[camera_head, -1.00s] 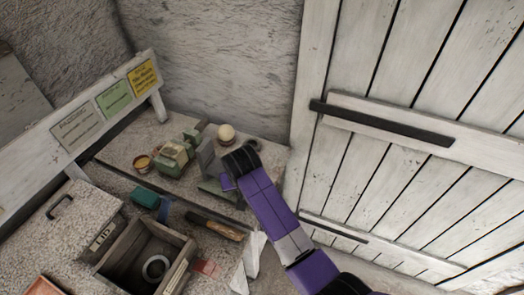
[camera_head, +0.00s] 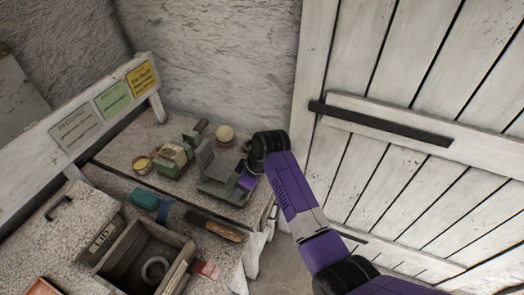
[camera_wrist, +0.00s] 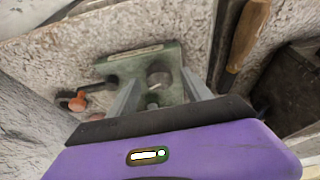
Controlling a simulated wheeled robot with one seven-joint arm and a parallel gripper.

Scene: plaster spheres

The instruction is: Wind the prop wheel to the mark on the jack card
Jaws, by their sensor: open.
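A grey-green device with an upright plate (camera_head: 205,158) and a flat base stands at the right end of the bench. In the wrist view its green body (camera_wrist: 118,66) carries a round metal knob (camera_wrist: 158,78), which may be the prop wheel. My gripper (camera_wrist: 160,92) is open, with one finger on each side of the knob; I cannot tell whether they touch it. In the head view my wrist is just right of the device and the fingers are mostly hidden. Grey, green (camera_head: 113,98) and yellow (camera_head: 142,78) cards are on the back board; their text is too small to tell which is the jack card.
A second green machine (camera_head: 172,160), a pale sphere (camera_head: 226,132) and a yellow tin (camera_head: 142,164) stand left of and behind the device. A wooden-handled tool (camera_head: 223,231) and an open crate (camera_head: 185,262) are in front. A plank door (camera_head: 400,190) rises at the right.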

